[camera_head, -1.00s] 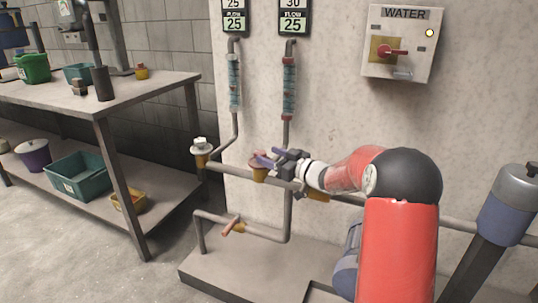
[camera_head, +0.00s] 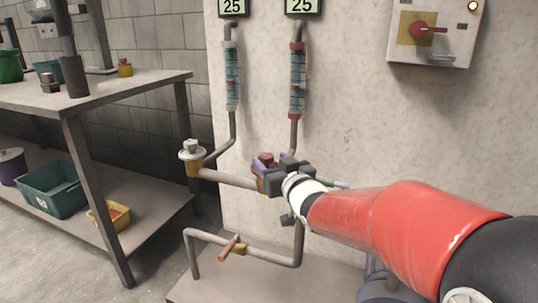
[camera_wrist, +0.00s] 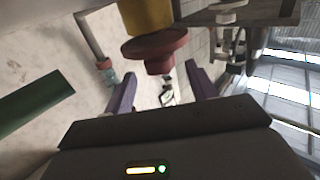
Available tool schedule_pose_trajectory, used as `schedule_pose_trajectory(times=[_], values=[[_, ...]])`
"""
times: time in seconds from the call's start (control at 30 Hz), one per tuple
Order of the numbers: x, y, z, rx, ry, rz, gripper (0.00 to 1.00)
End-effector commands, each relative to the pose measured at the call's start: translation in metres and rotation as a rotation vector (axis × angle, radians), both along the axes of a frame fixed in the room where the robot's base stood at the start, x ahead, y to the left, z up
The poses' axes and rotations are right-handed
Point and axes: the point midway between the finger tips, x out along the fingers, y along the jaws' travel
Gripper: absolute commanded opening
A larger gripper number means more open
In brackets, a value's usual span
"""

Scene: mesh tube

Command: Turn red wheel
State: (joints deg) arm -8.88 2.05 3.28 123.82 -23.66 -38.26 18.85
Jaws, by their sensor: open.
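The red wheel (camera_wrist: 157,47) sits on a yellow valve body (camera_wrist: 147,15) in the upper middle of the wrist view. Its knob-like hub points toward my gripper. In the head view only a small part of the red wheel (camera_head: 265,159) shows, beside the purple fingers and dark gripper body, which hide the rest. My gripper (camera_wrist: 163,73) is open, its two purple fingers apart on the left and right just below the wheel in the wrist view. The hub lies in line with the gap between the fingertips. I cannot tell whether a finger touches it.
A white-topped valve (camera_head: 193,150) stands left on the same pipe (camera_head: 228,178). A switch box (camera_head: 436,40) is on the wall at upper right. A table (camera_head: 150,85) stands left.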

Motion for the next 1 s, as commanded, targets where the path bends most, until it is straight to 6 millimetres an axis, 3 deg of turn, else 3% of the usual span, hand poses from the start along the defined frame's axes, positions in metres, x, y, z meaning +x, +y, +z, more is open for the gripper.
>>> schedule_pose_trajectory(times=[0.3, 0.7, 1.0], values=[[0.043, 0.022, 0.000, 0.000, 0.001, 0.002, 0.57], [0.051, 0.026, 0.000, 0.000, 0.000, 0.001, 0.57], [0.051, 0.026, 0.000, 0.000, 0.000, 0.001, 0.18]])
